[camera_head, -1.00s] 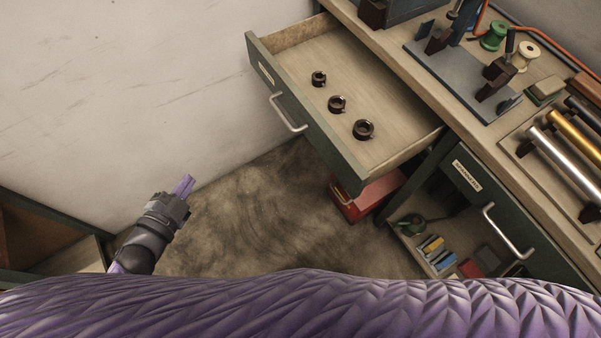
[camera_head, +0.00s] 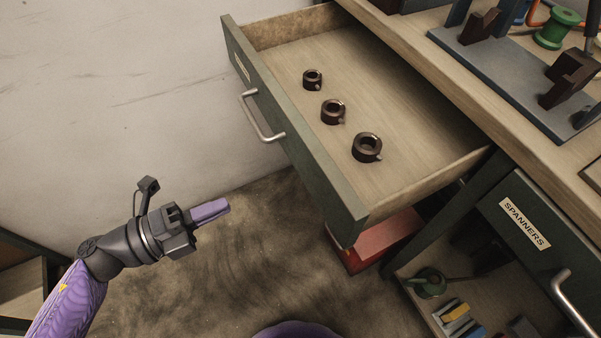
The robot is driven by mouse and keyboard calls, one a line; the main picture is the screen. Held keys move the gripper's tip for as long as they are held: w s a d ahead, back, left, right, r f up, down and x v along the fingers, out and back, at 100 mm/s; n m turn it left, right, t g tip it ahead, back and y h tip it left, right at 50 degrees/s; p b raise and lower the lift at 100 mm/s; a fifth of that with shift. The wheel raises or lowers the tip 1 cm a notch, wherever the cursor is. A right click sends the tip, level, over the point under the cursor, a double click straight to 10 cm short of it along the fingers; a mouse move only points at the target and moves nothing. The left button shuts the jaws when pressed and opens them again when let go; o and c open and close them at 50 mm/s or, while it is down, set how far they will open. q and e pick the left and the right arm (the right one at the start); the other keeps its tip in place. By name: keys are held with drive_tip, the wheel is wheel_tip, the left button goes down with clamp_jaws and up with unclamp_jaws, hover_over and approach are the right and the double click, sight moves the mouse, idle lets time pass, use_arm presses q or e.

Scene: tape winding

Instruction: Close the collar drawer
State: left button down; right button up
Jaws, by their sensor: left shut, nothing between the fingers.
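The collar drawer (camera_head: 292,146) is pulled well out from under the bench, with a green front and a light wooden floor. Three dark collars lie inside in a slanting row: one at the back (camera_head: 312,79), one in the middle (camera_head: 333,112) and one nearest (camera_head: 367,147). The drawer's metal handle (camera_head: 262,118) is on its front. My left gripper (camera_head: 226,206) is shut and empty, to the left of and below the drawer front in the picture, apart from it, its fingers pointing right. My right gripper is not in view.
The workbench top (camera_head: 470,85) carries a blue-grey fixture plate (camera_head: 510,77) and a green spool (camera_head: 557,28). A drawer labelled SPANNERS (camera_head: 524,223) is at right, above an open shelf. A red box (camera_head: 375,240) stands below the collar drawer. The floor in front is clear.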

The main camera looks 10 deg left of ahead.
sight(305, 170)
use_arm(q)
drive_tip(key=b+x, duration=0.2)
drive_tip(key=x, duration=1)
drive_tip(key=shift+w+d, duration=0.1)
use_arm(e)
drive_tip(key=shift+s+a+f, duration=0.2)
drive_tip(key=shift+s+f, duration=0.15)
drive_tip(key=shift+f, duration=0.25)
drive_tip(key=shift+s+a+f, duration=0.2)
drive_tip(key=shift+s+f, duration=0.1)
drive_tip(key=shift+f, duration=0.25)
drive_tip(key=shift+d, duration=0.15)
use_arm(q)
drive_tip(key=shift+w, duration=0.1)
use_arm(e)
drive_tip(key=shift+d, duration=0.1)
